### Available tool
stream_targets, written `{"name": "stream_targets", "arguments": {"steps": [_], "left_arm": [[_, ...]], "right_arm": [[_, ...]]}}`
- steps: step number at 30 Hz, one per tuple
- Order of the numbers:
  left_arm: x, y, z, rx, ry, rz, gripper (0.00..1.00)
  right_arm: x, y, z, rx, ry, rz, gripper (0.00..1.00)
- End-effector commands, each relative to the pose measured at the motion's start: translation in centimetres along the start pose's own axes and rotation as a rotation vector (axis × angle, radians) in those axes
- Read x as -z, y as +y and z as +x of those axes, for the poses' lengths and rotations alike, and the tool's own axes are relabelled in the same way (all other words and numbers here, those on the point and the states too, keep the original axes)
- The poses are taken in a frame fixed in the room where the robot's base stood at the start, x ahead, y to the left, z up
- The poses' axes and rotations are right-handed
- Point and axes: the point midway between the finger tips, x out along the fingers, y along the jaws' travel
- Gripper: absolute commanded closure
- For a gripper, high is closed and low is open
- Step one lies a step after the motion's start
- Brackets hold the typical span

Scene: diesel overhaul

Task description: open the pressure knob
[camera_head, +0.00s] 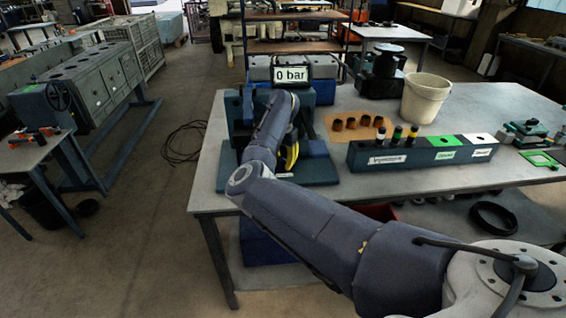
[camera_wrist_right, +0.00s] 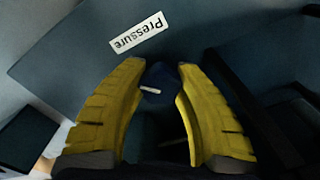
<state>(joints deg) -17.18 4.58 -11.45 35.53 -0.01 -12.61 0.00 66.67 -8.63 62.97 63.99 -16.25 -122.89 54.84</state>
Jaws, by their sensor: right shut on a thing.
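The pressure knob (camera_wrist_right: 159,84) is a small dark blue knob with a white mark, seen in the right wrist view below a white "Pressure" label (camera_wrist_right: 138,33). My right gripper (camera_wrist_right: 161,70) has its two yellow fingers on either side of the knob and is shut on it. In the head view the right gripper (camera_head: 291,157) is at the blue test stand (camera_head: 320,170), and the knob is hidden behind my arm. The display (camera_head: 290,75) on top reads "0 bar". My left gripper is in neither view.
On the grey table stand a blue block (camera_head: 425,153) with black, green and white sections, several brown cups on a tan mat (camera_head: 352,133), a cream bucket (camera_head: 424,98) and a black device (camera_head: 381,75). A black ring (camera_head: 493,217) lies on the shelf below.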

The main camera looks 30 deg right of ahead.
Motion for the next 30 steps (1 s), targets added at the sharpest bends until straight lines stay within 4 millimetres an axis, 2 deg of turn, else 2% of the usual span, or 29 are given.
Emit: {"name": "stream_targets", "arguments": {"steps": [1,6,8,20,30], "left_arm": [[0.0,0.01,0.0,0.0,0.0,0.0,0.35],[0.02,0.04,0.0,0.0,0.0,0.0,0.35],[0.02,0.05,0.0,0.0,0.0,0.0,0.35],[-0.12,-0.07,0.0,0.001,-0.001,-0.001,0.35],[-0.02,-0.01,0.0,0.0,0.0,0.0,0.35]], "right_arm": [[0.27,0.1,-0.16,0.003,0.005,0.005,0.66],[0.17,0.05,-0.11,0.002,0.003,0.004,0.46],[0.14,0.04,-0.1,0.002,0.003,0.003,0.41],[0.04,0.02,-0.01,0.001,0.001,0.041,0.41],[0.03,0.14,0.02,0.0,0.001,0.291,0.41]]}}
